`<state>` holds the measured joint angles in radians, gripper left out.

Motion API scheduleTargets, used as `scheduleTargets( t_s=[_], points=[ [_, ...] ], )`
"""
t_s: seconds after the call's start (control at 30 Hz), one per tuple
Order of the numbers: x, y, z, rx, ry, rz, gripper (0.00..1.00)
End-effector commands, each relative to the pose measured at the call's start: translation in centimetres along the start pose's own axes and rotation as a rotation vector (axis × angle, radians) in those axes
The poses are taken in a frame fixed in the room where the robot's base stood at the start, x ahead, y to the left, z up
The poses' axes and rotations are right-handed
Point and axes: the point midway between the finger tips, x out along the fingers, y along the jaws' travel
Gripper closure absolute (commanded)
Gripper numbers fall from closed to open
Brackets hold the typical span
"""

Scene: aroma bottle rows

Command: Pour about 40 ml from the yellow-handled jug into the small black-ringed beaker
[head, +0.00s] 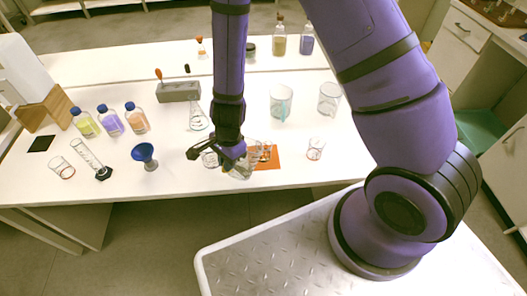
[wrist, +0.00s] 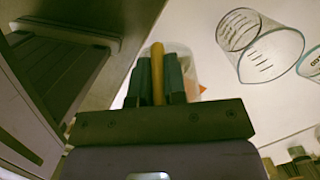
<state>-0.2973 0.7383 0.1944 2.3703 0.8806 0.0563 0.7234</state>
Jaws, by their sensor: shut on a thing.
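My gripper (head: 232,153) is shut on the yellow handle (wrist: 157,75) of the jug, which stands between its fingers in the wrist view. The jug's clear body (head: 241,171) shows just below my gripper in the head view, over the front part of the table, and seems tilted. Its translucent wall (wrist: 184,62) shows beyond the fingers in the wrist view. A small clear beaker (head: 209,159) is partly hidden just left of the jug; I cannot make out its ring colour. I cannot tell the liquid level or whether any liquid is flowing.
A red-ringed beaker (head: 316,149) stands farther right. Larger beakers (head: 281,102) (head: 329,99) stand behind. A blue funnel (head: 145,155), a cylinder (head: 89,157) and capped bottles (head: 110,120) are left.

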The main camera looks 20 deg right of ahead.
Motion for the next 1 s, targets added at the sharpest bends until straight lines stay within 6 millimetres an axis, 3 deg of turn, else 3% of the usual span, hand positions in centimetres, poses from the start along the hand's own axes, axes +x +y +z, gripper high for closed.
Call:
scheduleTargets(
  t_s=[0.3, 1.0],
  points=[
    [1.4, 0.0, 0.7, -0.003, 0.072, 0.000, 1.00],
    [2.6, 0.0, 1.7, -0.001, 0.192, 0.003, 1.00]
  ],
)
